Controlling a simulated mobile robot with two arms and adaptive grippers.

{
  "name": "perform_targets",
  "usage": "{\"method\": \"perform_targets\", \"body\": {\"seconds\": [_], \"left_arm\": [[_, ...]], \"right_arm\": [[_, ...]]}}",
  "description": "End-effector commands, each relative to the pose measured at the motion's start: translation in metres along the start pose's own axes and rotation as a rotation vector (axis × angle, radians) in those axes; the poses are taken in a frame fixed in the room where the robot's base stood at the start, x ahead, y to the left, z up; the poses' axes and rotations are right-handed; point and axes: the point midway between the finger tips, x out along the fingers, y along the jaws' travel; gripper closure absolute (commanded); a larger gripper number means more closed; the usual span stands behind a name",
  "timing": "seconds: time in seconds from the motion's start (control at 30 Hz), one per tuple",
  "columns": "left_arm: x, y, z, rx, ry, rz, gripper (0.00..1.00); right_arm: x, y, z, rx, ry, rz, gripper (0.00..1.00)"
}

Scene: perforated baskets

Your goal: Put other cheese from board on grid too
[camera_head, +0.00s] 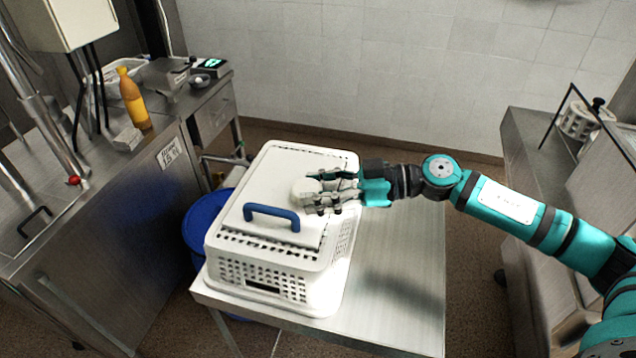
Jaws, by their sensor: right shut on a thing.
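My right gripper (320,193) reaches in from the right, over the right part of a white board (250,185) with a blue handle (271,213). It is shut on a pale, rounded cheese (302,190), partly hidden by the fingers. I cannot tell whether the cheese touches the board. The board lies on top of a white perforated basket (262,278). No second cheese shows clearly, and I cannot make out a separate grid. My left gripper is out of view.
The basket stands on a metal table (395,270), whose right part is bare. A blue bin (203,225) stands behind the basket on the left. A steel counter with an orange bottle (133,100) is at the left. Another metal bench (530,135) is at the right.

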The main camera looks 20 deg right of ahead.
Motion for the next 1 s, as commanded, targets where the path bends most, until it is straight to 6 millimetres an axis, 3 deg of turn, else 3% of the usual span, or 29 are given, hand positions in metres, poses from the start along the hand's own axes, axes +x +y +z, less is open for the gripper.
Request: {"method": "perform_targets", "body": {"seconds": [0.43, 0.47, 0.63, 1.0], "left_arm": [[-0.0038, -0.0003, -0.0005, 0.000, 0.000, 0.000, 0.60], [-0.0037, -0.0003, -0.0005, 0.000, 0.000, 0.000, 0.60], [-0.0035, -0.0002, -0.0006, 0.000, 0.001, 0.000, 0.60], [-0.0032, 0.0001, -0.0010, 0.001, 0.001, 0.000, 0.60]], "right_arm": [[0.0013, 0.0000, 0.0056, 0.001, 0.001, 0.000, 0.80], [0.0014, -0.0001, 0.0062, 0.001, 0.000, 0.000, 0.45], [0.0013, -0.0001, 0.0058, 0.000, 0.000, 0.000, 0.23], [0.0012, 0.0000, 0.0057, -0.001, 0.000, 0.000, 0.23]]}}
